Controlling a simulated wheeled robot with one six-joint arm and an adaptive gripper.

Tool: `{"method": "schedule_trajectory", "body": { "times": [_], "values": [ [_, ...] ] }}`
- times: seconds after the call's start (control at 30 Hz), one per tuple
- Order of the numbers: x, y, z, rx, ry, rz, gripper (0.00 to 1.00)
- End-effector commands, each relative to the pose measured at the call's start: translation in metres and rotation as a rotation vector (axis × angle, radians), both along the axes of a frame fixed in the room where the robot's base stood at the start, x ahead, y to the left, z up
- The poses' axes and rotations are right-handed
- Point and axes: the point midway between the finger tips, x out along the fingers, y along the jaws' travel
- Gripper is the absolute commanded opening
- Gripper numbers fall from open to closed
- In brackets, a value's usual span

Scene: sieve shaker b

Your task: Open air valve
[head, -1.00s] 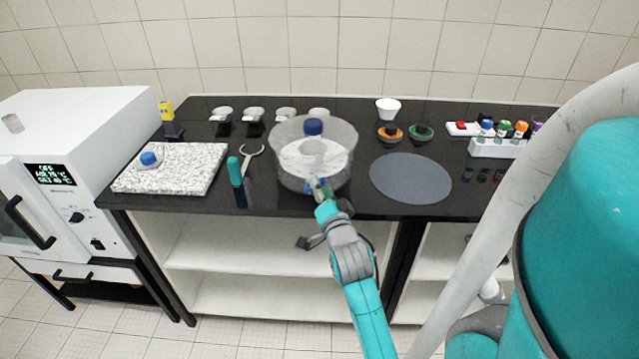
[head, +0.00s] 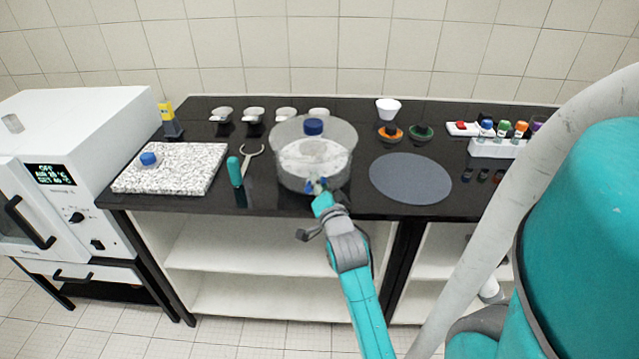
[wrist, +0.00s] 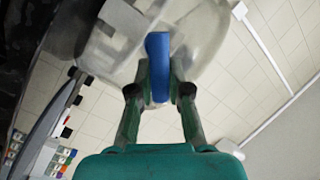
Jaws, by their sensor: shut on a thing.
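The clear round vessel (head: 343,168) with a blue knob (head: 313,127) on its lid stands near the front edge of the black bench. A blue valve handle (wrist: 158,65) sits on the vessel's front side. My gripper (head: 318,187) reaches it from the front, and its fingers (wrist: 158,92) are shut on the handle, one on each side. In the wrist view the handle looks like a flat upright bar in front of the clear wall. The valve's stem behind the handle is hidden.
A teal-handled tool (head: 235,172) and an open-ended wrench (head: 249,160) lie left of the vessel. A grey round mat (head: 410,177) lies to the right. A speckled slab (head: 190,168) and white oven (head: 75,130) are further left. The shelf (head: 250,245) below is empty.

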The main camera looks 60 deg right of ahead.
Motion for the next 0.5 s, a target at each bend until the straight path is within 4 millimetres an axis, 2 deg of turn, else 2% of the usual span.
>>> {"method": "schedule_trajectory", "body": {
  "times": [0.2,0.5],
  "values": [
    [0.0023,0.001,0.0023,-0.04,0.1,0.0,0.0],
    [0.0023,0.0011,0.0022,-0.045,0.111,0.0,0.0]
  ]
}}
